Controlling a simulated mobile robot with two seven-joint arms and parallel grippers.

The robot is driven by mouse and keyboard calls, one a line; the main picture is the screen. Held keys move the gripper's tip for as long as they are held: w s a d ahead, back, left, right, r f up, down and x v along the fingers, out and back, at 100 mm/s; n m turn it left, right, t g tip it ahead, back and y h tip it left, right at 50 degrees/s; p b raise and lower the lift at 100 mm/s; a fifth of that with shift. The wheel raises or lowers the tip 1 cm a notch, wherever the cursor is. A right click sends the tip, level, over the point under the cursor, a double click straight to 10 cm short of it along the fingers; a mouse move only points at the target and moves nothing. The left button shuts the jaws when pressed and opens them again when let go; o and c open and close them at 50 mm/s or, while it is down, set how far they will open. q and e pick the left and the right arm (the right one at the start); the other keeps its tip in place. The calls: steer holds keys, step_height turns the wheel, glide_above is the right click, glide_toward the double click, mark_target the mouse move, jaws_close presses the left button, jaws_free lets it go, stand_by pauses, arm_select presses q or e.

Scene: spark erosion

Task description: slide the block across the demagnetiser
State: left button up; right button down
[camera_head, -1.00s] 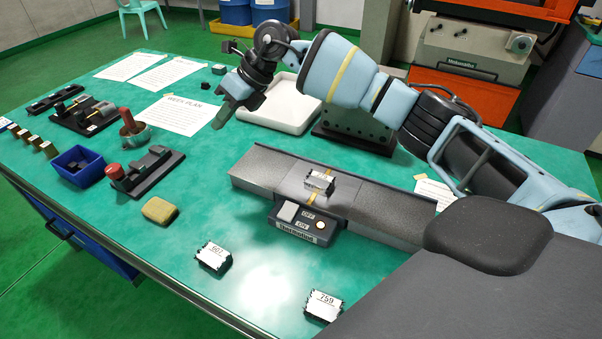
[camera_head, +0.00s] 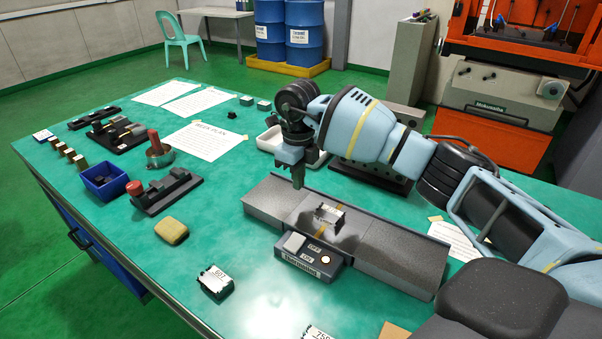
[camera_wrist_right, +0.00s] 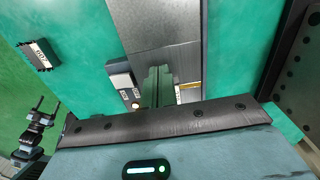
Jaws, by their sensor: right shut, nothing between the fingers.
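The demagnetiser (camera_head: 395,255) is a long grey plate with a control box (camera_head: 314,258) on its near side, and it also shows in the right wrist view (camera_wrist_right: 155,30). A small dark block with a white label (camera_head: 331,214) sits on its middle, near the yellow line. In the right wrist view I cannot clearly make out this block behind the fingers. My right gripper (camera_head: 298,184) is shut and empty, pointing down above the plate, to the left of the block and apart from it. In the right wrist view its fingers (camera_wrist_right: 158,85) cover part of the plate.
A labelled block 607 (camera_head: 216,283) and another labelled block (camera_head: 317,333) lie nearer on the green table. A tan pad (camera_head: 172,231), a blue bin (camera_head: 106,182) and small fixtures stand left. A white tray (camera_head: 270,139) and a dark angle plate (camera_head: 372,174) are behind.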

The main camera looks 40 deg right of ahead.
mark_target(298, 208)
step_height(298, 208, down, 7)
steer(key=shift+r, duration=0.15)
steer(key=s, duration=0.1)
steer(key=s+d+p, duration=0.1)
steer(key=s, duration=0.1)
steer(key=shift+d+r, duration=0.15)
steer(key=shift+r, duration=0.2)
steer(key=shift+s+d, duration=0.1)
steer(key=shift+s, duration=0.1)
arm_select(q)
steer(key=shift+w+r, duration=0.15)
steer(key=shift+r, duration=0.65)
arm_select(e)
steer(key=shift+s+f, duration=0.15)
